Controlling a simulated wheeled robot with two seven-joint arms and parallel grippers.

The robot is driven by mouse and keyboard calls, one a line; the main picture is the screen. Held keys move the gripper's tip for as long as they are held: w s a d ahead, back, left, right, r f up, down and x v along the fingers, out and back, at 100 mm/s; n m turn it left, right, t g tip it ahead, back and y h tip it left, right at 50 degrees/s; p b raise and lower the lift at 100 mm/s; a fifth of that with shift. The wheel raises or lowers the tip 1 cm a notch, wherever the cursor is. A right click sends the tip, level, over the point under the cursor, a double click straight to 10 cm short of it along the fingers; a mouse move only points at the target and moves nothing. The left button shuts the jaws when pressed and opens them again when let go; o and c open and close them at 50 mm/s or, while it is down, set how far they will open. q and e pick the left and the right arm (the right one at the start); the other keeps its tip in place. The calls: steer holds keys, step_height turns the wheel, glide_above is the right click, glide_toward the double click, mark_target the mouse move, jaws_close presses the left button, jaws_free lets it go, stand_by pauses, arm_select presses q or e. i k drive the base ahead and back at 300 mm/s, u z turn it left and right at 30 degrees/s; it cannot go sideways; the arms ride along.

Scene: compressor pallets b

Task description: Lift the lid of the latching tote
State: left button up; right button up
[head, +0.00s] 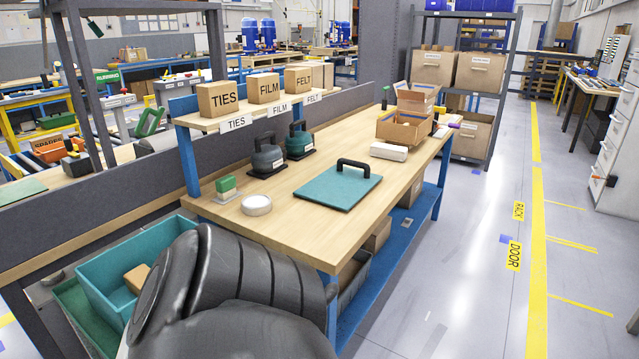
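A flat teal panel (338,187) with a black bar handle (355,165) lies on the wooden workbench top; it looks like a lid. An open teal tote (98,292) stands at the lower left, beside the bench end, with a small brown block (136,279) inside. Its right side is hidden behind my dark arm, which fills the bottom of the head view. No latch can be made out. Neither of my grippers shows, so nothing is seen touching the panel or the tote.
The workbench (290,232) also bears a white roll (256,204), a green-topped block (226,188), two dark handled weights, a white box (388,152) and an open carton (402,127). A shelf above holds three labelled boxes. The floor to the right is clear.

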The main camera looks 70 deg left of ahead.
mark_target(339, 186)
steer(key=u, duration=1.2)
steer(key=i, duration=3.4)
steer(key=u, duration=3.6)
